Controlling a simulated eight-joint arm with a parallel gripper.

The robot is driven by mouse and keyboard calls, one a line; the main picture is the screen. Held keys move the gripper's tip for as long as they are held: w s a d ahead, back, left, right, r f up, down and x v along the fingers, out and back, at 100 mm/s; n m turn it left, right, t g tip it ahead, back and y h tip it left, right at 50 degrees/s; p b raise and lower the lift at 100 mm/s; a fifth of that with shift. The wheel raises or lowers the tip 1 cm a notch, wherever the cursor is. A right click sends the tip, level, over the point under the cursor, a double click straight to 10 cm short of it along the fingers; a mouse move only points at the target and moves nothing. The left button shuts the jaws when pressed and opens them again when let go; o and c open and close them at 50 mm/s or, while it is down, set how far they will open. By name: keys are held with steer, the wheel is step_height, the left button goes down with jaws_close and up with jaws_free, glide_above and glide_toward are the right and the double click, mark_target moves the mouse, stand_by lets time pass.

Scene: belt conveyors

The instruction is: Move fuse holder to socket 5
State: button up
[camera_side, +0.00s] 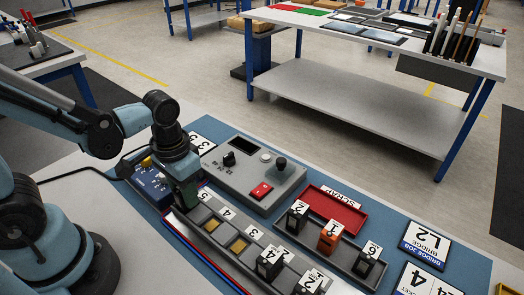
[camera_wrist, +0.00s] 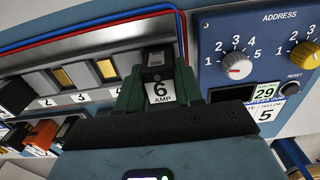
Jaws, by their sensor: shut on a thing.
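My gripper (camera_wrist: 158,88) has green fingers closed on both sides of a black fuse holder (camera_wrist: 157,66) with a white "6 AMP" label. The fuse holder stands at the end of the socket row (camera_wrist: 86,109), past the socket labelled 4 (camera_wrist: 113,94), where socket 5 lies. The socket under it is hidden, and I cannot tell whether it is fully seated. In the side view my gripper (camera_side: 183,190) is low at the row's far end, beside the label 5 (camera_side: 205,195), and hides the fuse holder. Two sockets with yellow insides (camera_wrist: 62,77) (camera_wrist: 106,69) are empty.
A blue panel (camera_wrist: 218,30) with knobs stands close beyond the fuse holder. A grey control box (camera_side: 236,178) with a red switch lies alongside. A rack (camera_side: 339,255) holds black and orange holders near a red scrap tray (camera_side: 335,212). Black holders (camera_side: 268,264) fill nearer sockets.

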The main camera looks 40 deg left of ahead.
steer(key=o, duration=1.6)
steer(key=shift+c, duration=0.2)
steer(key=shift+r, duration=0.1)
steer(key=shift+r, duration=3.65)
steer(key=w+a+r+t, duration=0.3)
steer(key=w+t, duration=0.1)
steer(key=t, duration=0.3)
steer(key=shift+w, duration=0.25)
